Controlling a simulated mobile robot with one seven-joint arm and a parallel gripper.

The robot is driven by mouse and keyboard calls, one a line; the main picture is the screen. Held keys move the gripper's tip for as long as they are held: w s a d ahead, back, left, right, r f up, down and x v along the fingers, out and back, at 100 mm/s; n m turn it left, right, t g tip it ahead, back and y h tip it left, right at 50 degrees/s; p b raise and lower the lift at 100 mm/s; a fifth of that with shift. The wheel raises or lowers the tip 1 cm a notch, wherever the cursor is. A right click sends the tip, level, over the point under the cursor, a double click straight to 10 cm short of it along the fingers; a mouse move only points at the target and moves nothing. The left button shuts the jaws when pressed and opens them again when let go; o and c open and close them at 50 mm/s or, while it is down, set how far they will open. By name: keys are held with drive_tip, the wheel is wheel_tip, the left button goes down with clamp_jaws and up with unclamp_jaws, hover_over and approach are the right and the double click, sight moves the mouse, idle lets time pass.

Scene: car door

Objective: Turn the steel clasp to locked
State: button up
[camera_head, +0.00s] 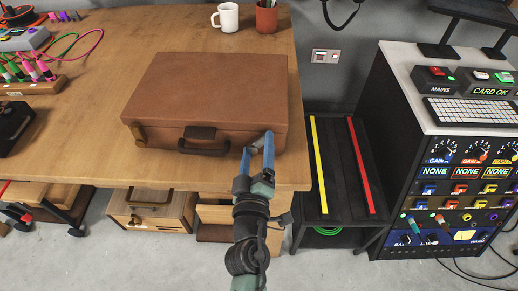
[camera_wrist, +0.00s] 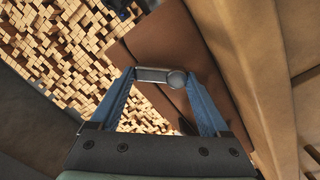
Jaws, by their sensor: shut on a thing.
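A brown case (camera_head: 205,90) lies flat and closed on the wooden desk, with its front towards me. The steel clasp (camera_wrist: 155,75), a grey bar with a round end, sits between my blue fingertips in the wrist view. My gripper (camera_head: 259,147) reaches the right part of the case's front and is shut on the clasp. In the head view the fingers mostly hide the clasp. I cannot tell whether it stands at locked. A dark handle (camera_head: 204,148) is at the middle of the front, and a brass-coloured clasp (camera_head: 139,135) is at its left.
The wooden desk (camera_head: 90,120) carries a white mug (camera_head: 227,17), a brown pot (camera_head: 266,17) and pink-tipped plugs (camera_head: 38,68) at left. A dark shelf with yellow (camera_head: 318,165) and red (camera_head: 361,165) strips and a control console (camera_head: 450,150) stand right of the desk.

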drive_tip(key=n, duration=0.4)
drive_tip(key=shift+a+r+n, duration=0.1)
drive_tip(key=shift+a+n, duration=0.2)
drive_tip(key=shift+a, duration=0.1)
drive_tip(key=shift+a+n, duration=0.15)
drive_tip(key=shift+n, duration=0.65)
drive_tip(key=shift+a+n, duration=0.15)
drive_tip(key=shift+n, duration=0.95)
drive_tip(key=o, duration=1.2)
drive_tip(key=s+b, duration=0.1)
drive_tip(key=s, duration=0.3)
drive_tip(key=s+b, duration=0.1)
drive_tip(key=s, duration=0.8)
drive_tip(key=shift+a+b, duration=0.3)
drive_tip(key=shift+b, duration=0.1)
drive_tip(key=shift+w, duration=0.1)
